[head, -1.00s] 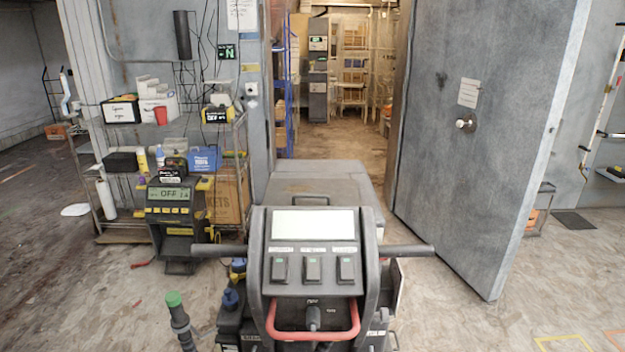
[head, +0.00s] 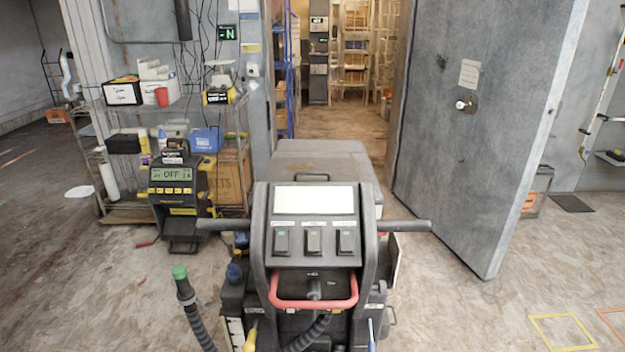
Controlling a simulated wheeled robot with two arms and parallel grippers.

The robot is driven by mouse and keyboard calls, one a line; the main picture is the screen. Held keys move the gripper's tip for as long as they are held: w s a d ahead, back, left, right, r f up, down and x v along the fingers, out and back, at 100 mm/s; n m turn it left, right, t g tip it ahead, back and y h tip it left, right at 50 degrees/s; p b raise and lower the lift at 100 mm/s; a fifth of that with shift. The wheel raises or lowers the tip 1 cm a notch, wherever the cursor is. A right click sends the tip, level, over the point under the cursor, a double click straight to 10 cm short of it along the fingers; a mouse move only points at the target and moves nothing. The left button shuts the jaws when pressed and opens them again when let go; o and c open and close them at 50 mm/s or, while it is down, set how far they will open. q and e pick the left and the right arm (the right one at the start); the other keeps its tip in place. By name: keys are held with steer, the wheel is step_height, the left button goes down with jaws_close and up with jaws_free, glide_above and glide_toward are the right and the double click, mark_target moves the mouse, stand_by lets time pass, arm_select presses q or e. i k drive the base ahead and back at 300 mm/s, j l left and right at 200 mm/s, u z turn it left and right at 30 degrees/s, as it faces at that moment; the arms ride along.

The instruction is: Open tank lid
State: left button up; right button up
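A grey floor machine (head: 312,220) stands in the lower middle of the head view, with a light screen, several dark switches, handlebars to both sides and a red bar (head: 313,304) below. Its grey tank lid (head: 325,158) lies flat on top at the back, behind the control panel, and looks closed. A dark hose with a green cap (head: 179,272) rises at the machine's left. Neither of my grippers shows in the head view.
A wire shelf (head: 240,140) with boxes and a charger reading OFF (head: 172,176) stand at left. A grey freezer door (head: 475,130) stands open at right, beside the doorway. Floor right of the machine (head: 450,310) is clear; yellow floor marks (head: 563,331) lie further right.

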mark_target(279, 169)
steer(key=k+u, duration=0.25)
steer(key=u, duration=0.2)
steer(key=k+j+u, duration=0.15)
steer(key=u, duration=0.35)
steer(key=i+l+u, duration=0.15)
steer(key=l+u, duration=0.15)
steer(key=l, duration=1)
steer(key=l+u, duration=0.25)
steer(key=l, duration=1.85)
steer(key=i+l, duration=0.15)
steer(key=l, duration=0.65)
